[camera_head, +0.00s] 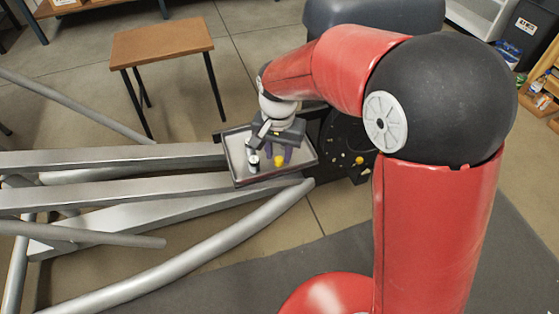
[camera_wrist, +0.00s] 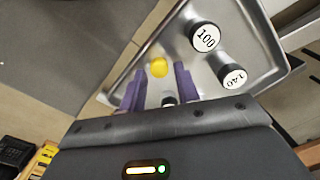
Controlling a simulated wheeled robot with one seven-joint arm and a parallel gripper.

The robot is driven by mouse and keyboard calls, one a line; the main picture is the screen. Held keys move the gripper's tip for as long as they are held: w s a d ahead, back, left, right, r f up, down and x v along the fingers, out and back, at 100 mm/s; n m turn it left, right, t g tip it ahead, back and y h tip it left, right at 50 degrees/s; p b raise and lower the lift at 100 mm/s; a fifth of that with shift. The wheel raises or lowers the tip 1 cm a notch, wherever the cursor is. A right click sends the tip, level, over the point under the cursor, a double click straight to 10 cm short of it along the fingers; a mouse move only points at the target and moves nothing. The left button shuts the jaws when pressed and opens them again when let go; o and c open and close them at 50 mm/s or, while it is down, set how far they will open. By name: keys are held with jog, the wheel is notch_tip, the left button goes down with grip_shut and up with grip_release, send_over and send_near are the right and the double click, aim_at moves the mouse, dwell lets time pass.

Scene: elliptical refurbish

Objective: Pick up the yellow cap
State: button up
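The yellow cap (camera_head: 279,160) is in the metal tray (camera_head: 240,171) in the head view. It also shows in the wrist view (camera_wrist: 159,67), roughly centred between the purple fingertips. My gripper (camera_head: 277,152) is over the tray, close to the cap, with its fingers pointing down. In the wrist view my gripper (camera_wrist: 159,78) is open, with a clear gap between the fingers. Nothing is visibly held. I cannot tell how much height separates the fingertips from the cap.
The tray also holds a cylinder marked 100 (camera_wrist: 205,37) and one marked 140 (camera_wrist: 234,76), right of the fingers. Another small dark-and-white piece (camera_wrist: 168,99) shows between the fingers. Metal beams (camera_head: 120,198) lie left of the tray; a wooden stool (camera_head: 162,43) stands behind.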

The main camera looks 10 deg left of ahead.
jog(key=shift+f, duration=0.55)
grip_shut()
